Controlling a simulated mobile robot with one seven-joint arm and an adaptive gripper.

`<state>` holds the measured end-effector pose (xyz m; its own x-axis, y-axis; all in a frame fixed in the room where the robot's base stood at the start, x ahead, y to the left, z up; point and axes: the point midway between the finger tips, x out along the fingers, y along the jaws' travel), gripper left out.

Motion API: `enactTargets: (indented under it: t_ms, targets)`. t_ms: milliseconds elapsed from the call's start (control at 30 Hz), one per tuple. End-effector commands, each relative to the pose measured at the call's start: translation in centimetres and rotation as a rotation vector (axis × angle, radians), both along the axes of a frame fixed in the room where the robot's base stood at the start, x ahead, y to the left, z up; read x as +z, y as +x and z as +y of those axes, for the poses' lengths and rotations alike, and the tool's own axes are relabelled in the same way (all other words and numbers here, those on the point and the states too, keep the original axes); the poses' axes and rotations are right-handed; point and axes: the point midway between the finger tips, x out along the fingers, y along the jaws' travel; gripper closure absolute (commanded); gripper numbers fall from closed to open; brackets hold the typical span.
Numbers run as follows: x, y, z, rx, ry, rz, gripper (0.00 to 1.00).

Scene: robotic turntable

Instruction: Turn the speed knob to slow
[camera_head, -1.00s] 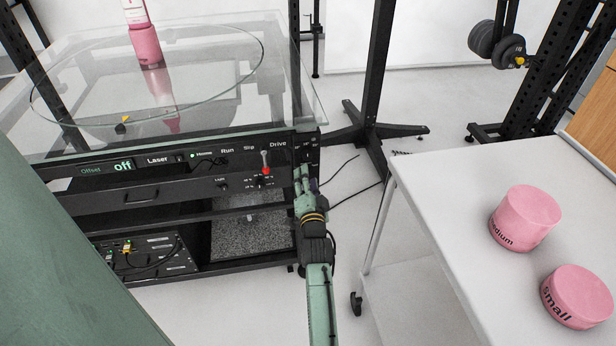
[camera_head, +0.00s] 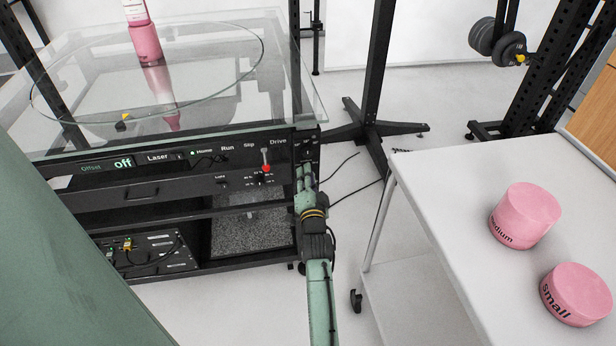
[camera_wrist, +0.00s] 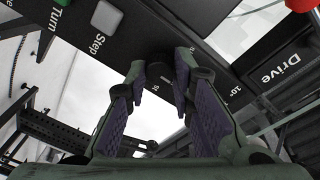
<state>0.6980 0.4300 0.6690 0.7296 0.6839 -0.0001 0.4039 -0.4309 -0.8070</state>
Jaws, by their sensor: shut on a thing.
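A dark round knob (camera_wrist: 161,68) sits on the black control panel (camera_wrist: 205,14) in the wrist view. It appears to be the speed knob. My gripper (camera_wrist: 160,72) has its two purple-padded fingers on either side of it and is shut on it. The fingertips hide part of the knob and its scale, so its setting cannot be read. In the head view my gripper (camera_head: 304,175) reaches the right end of the turntable's front panel, and the knob is hidden behind it.
A red-tipped lever (camera_head: 266,167) stands just left of my gripper. The glass turntable top (camera_head: 200,80) is above, carrying a pink-filled bottle (camera_head: 145,43). A white table (camera_head: 430,200) with pink medium (camera_head: 526,215) and small (camera_head: 575,295) cylinders stands to the right.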

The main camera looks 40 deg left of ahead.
Motion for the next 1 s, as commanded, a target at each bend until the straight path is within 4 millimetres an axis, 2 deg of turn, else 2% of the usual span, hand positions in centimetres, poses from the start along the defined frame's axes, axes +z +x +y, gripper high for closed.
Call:
enactTargets:
  t_ms: [467,1000]
  targets:
    - [-0.31,-0.01,0.01,0.000,-0.060,-0.072,1.00]
    - [-0.61,-0.02,0.00,-0.001,-0.341,-0.404,1.00]
